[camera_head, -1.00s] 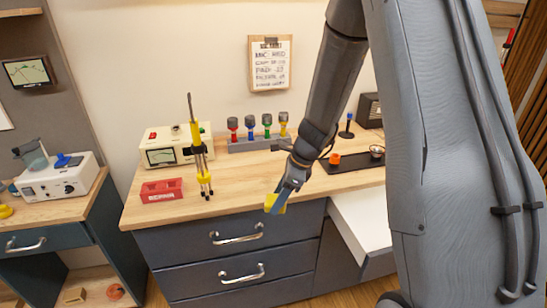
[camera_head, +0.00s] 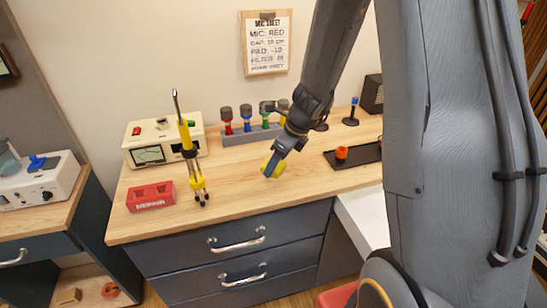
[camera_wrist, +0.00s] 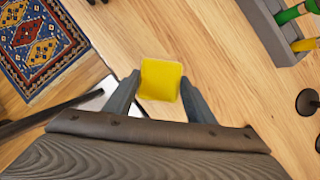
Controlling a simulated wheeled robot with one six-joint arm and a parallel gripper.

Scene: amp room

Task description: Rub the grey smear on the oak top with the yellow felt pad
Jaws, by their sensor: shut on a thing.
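The yellow felt pad (camera_head: 279,170) is held between the fingers of my gripper (camera_head: 271,164). In the wrist view the pad (camera_wrist: 160,79) sits between both fingertips, with my gripper (camera_wrist: 158,97) shut on it. The pad shows over the front middle part of the oak top (camera_head: 240,180); whether it touches the wood cannot be told. I cannot make out a grey smear in either view; the pad, gripper and arm cover part of the top.
A red box (camera_head: 151,197) and a yellow tool on a stand (camera_head: 194,165) are left of my gripper. A beige meter (camera_head: 160,142) and a rack of coloured handles (camera_head: 250,134) stand behind. A black tray (camera_head: 360,153) lies right. An open white drawer (camera_head: 362,222) juts out.

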